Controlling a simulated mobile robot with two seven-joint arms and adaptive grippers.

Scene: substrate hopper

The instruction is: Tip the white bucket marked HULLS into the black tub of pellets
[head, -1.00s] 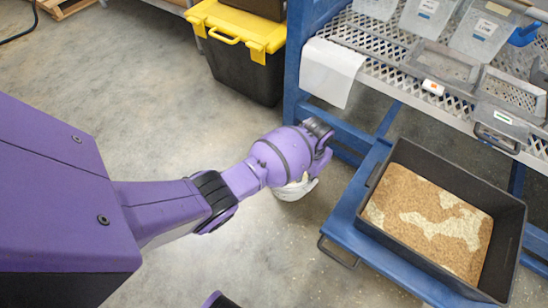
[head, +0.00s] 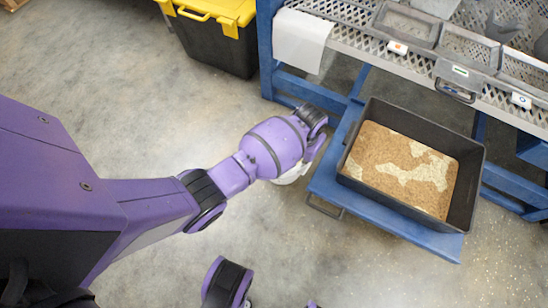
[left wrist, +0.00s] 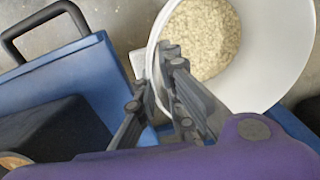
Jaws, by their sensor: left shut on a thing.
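The white bucket (head: 292,174) shows only as a sliver beneath my left wrist in the head view. In the left wrist view the bucket (left wrist: 283,50) is open toward the camera, with pale flakes (left wrist: 205,38) inside. My left gripper (left wrist: 168,62) is shut on its rim; in the head view this gripper (head: 318,135) is left of the tub. No HULLS marking shows. The black tub (head: 466,195) holds brown pellets (head: 380,150) with pale patches on top. A dark corner of the tub (left wrist: 60,125) shows in the left wrist view.
The tub stands on a blue platform (head: 400,238) with a dark handle (head: 322,208) at its left end. A blue-framed rack (head: 268,60) with grey trays stands behind it. A black bin with a yellow lid (head: 215,45) is at the back. Open concrete floor lies left and in front.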

